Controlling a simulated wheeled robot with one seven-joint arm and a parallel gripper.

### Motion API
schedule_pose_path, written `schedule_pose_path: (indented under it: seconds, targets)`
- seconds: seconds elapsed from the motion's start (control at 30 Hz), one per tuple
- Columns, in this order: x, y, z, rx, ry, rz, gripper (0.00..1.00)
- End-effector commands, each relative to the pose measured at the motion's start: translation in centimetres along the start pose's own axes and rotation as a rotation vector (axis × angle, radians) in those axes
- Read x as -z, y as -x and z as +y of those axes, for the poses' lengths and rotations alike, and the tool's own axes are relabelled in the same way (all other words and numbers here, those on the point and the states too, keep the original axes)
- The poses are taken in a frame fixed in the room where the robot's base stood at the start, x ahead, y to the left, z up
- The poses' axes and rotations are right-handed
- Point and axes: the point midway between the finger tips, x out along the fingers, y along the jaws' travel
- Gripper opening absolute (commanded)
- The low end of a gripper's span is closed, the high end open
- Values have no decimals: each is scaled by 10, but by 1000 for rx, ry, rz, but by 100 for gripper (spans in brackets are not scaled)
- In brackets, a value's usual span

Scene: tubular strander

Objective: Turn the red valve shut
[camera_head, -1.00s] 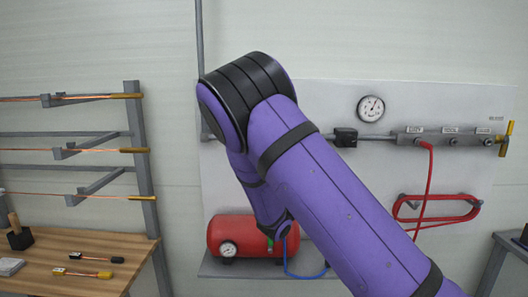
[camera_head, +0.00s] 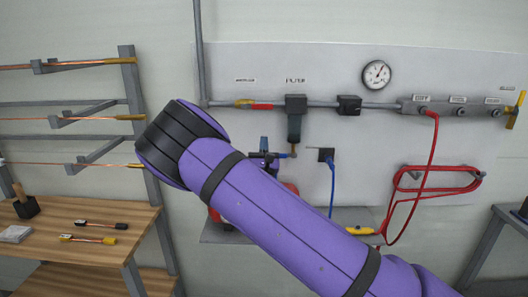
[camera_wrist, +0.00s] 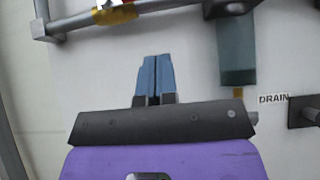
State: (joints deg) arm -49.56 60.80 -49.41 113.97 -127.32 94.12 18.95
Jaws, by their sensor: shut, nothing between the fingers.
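The red valve handle (camera_head: 262,106) lies along the grey pipe on the wall panel, beside a yellow brass-coloured body (camera_head: 243,103), left of the filter. In the wrist view the brass-coloured body (camera_wrist: 115,15) is at the top edge, with the handle mostly cut off. My gripper (camera_head: 264,143) is below the pipe, under the handle in the picture and apart from it. In the wrist view my gripper's blue fingers (camera_wrist: 156,58) are together and empty, pointing up towards the pipe. A small label over the valve is too small to read.
The filter (camera_head: 294,125) hangs from the pipe right of the gripper; its bowl (camera_wrist: 237,62) is near in the wrist view, beside a DRAIN label (camera_wrist: 273,99). A gauge (camera_head: 376,74) and coiled red hose (camera_head: 440,190) are further right. A wooden bench (camera_head: 85,222) stands left.

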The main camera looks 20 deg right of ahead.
Motion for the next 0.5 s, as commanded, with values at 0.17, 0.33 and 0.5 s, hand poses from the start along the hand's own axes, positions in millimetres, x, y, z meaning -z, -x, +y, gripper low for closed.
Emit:
schedule_pose_path:
  seconds: [0.17,0.33,0.5]
  targets:
    - [0,-35,-1,2,-2,-1,0]
    - [-11,-59,0,2,-3,-1,0]
    - [-23,-71,0,2,-1,-1,0]
